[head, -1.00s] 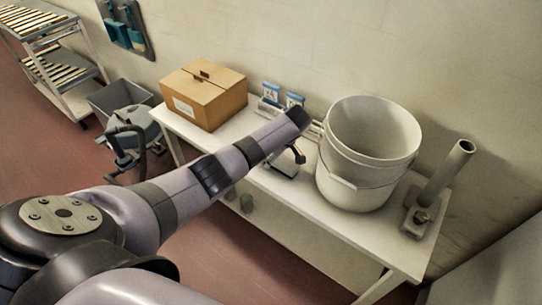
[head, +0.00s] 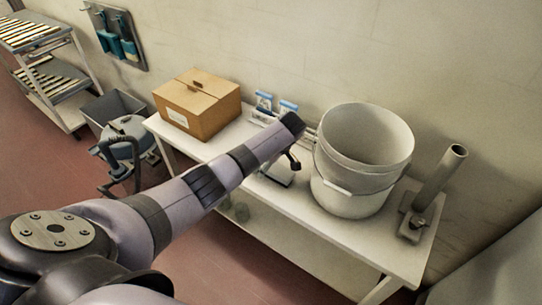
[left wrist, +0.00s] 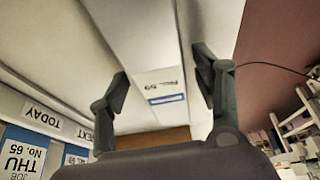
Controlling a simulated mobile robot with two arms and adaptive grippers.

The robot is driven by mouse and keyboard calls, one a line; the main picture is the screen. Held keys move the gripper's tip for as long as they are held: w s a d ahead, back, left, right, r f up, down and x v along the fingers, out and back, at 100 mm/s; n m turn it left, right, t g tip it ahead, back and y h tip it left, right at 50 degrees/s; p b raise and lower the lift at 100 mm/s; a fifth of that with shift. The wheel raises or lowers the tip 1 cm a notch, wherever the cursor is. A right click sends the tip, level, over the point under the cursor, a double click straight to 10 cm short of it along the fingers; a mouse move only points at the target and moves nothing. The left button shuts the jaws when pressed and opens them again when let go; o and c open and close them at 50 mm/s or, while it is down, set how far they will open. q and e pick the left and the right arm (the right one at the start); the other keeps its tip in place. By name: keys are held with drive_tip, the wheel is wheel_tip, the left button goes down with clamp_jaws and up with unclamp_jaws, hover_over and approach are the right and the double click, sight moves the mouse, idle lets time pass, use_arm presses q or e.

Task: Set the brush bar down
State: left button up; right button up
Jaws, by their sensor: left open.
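My left gripper (head: 291,160) is over the white table, left of the bucket; its arm hides part of it. In the left wrist view the gripper (left wrist: 163,79) is open, with its two dark fingers apart. Between and beyond them is a long pale bar (left wrist: 140,35), likely the brush bar, with a white label and a blue stripe. I see a gap between the bar and at least the left finger. I cannot tell if the bar rests fully on a surface. My right gripper is not in view.
On the white table (head: 325,235) stand a cardboard box (head: 197,105), small blue-and-white cards (head: 288,107), a large white bucket (head: 362,165) and a grey tube on a base (head: 437,180). A blue-grey drum (head: 125,128) and a rack (head: 45,75) are at left.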

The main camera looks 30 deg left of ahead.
use_arm(q)
drive_tip(key=v, duration=1.1)
drive_tip(key=shift+r, duration=0.2)
